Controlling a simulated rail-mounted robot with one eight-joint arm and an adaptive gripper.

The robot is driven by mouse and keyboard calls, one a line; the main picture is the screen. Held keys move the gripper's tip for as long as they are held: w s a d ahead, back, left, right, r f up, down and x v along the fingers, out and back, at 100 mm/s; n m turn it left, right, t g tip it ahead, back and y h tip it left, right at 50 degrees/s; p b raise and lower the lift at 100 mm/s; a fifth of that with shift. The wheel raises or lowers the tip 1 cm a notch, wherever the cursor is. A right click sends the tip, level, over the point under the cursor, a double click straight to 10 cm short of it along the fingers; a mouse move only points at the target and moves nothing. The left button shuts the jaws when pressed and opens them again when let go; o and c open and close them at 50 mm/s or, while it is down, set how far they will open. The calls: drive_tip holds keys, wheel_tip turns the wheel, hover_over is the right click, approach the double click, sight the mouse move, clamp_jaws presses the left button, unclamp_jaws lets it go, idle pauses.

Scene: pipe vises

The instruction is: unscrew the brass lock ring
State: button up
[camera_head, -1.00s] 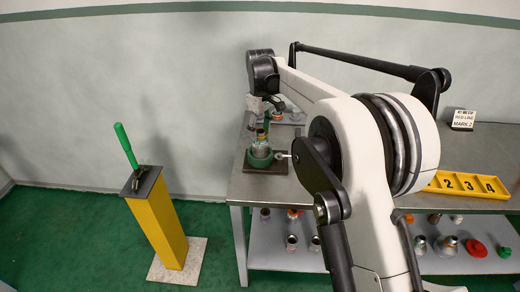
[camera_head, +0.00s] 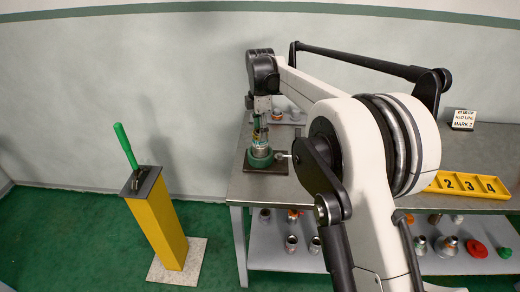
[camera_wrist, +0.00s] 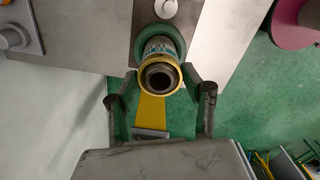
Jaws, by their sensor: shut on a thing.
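The brass lock ring (camera_wrist: 144,69) shows in the wrist view as a yellow band around the top of an upright pipe fitting (camera_wrist: 159,78). The fitting stands in a green vise (camera_head: 260,158) at the left end of the bench. My gripper (camera_wrist: 160,76) is over the fitting, with one finger on each side of the ring, and is shut on it. In the head view my gripper (camera_head: 261,123) points down onto the fitting from above; the ring is too small there to make out clearly.
A yellow post (camera_head: 157,228) with a green-handled lever (camera_head: 126,146) stands on the floor left of the bench (camera_head: 317,185). A yellow numbered tray (camera_head: 466,185) lies on the bench at right. Several fittings sit on the lower shelf (camera_head: 366,252).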

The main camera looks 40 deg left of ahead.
drive_tip(key=n, duration=1.4)
drive_tip(key=o, duration=1.2)
